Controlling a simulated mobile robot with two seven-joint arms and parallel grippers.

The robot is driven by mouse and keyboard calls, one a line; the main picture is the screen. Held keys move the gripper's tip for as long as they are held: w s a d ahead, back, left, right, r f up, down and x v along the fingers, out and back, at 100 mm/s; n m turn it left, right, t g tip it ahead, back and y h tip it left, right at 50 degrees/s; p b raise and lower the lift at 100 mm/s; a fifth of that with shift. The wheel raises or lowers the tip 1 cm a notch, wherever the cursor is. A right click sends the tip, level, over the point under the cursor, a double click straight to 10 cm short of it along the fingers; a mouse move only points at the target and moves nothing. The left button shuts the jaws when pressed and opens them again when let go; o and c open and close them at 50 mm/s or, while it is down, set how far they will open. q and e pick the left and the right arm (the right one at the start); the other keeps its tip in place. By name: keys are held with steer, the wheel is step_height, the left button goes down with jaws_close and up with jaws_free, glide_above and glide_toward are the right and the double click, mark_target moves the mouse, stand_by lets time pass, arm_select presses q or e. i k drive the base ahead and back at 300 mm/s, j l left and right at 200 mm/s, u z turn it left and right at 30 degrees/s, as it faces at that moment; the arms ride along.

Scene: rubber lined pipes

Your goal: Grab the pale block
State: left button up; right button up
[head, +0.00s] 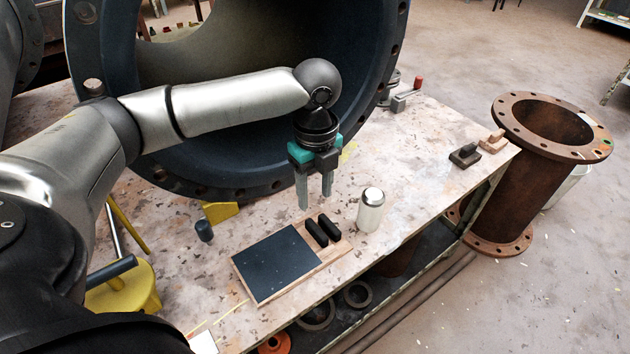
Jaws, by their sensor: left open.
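My left gripper (315,200) points down above the table, over the far edge of a wooden board, with its two fingers apart and nothing between them. A pale tan block (493,142) lies near the table's far right corner, well to the right of the gripper, beside a dark block (465,156). It is the palest block I can make out, though small in view. A grey block (403,101) lies farther back, near the big pipe. My right gripper is not in view.
The wooden board (341,248) carries a dark pad (277,263) and two black pieces (322,231). A pale jar with a silver lid (370,211) stands right of the gripper. A large lined pipe (230,165) rises behind; a rusty flanged pipe (515,190) stands beyond the table's right end.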

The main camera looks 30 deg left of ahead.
mark_target(494, 142)
steer(key=i+l+z, duration=0.3)
steer(key=i, duration=0.5)
steer(key=i+l+z, duration=0.1)
steer(key=i+z, duration=0.2)
steer(key=i, duration=0.5)
